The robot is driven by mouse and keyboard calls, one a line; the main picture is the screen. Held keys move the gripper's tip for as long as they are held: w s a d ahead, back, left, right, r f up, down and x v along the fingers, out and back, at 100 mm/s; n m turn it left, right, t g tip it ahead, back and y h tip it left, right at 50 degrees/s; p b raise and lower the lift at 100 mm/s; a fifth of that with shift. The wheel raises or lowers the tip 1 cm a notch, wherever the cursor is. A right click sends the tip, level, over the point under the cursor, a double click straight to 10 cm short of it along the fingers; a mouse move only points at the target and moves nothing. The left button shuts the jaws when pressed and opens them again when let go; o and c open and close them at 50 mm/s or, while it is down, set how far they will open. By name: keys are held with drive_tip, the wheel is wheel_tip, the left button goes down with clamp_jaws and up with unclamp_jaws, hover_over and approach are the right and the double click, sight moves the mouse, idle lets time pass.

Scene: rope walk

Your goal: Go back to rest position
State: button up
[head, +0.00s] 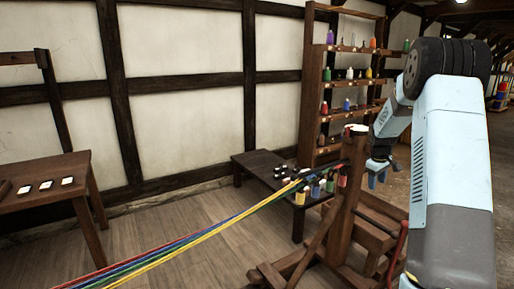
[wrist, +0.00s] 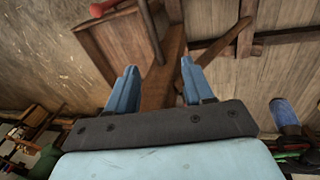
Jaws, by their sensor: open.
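My gripper (head: 376,178) hangs at the end of my pale blue arm on the right of the head view, just right of the top of the wooden post (head: 346,205). In the wrist view my gripper (wrist: 158,82) shows two blue fingers spread apart with nothing between them. Brown timber (wrist: 165,65) of the stand lies beyond the fingers. From the head view I cannot tell whether the fingers touch the post.
Red, blue, green and yellow ropes (head: 200,236) stretch from the post to the lower left. A dark low table (head: 262,170) with small items stands behind. A shelf (head: 311,95) holds coloured bottles. A brown table (head: 45,178) stands left. Plank floor between is clear.

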drive_tip(key=s+a+r+m+t, duration=0.1)
drive_tip(key=s+a+r, duration=0.7)
drive_tip(key=s+r, duration=0.2)
drive_tip(key=s+a+r+m+t, duration=0.1)
drive_tip(key=s+a+r+m, duration=0.1)
drive_tip(key=s+a+r, duration=0.75)
drive_tip(key=s+a+r+m+t+y, duration=0.1)
drive_tip(key=s+a, duration=0.3)
drive_tip(key=s, duration=0.8)
drive_tip(key=s+a+m+y, duration=0.1)
drive_tip(key=s+a, duration=0.3)
drive_tip(key=s, duration=0.8)
drive_tip(key=shift+s+r+t, duration=0.35)
drive_tip(key=shift+t, duration=0.05)
drive_tip(key=shift+c, duration=0.5)
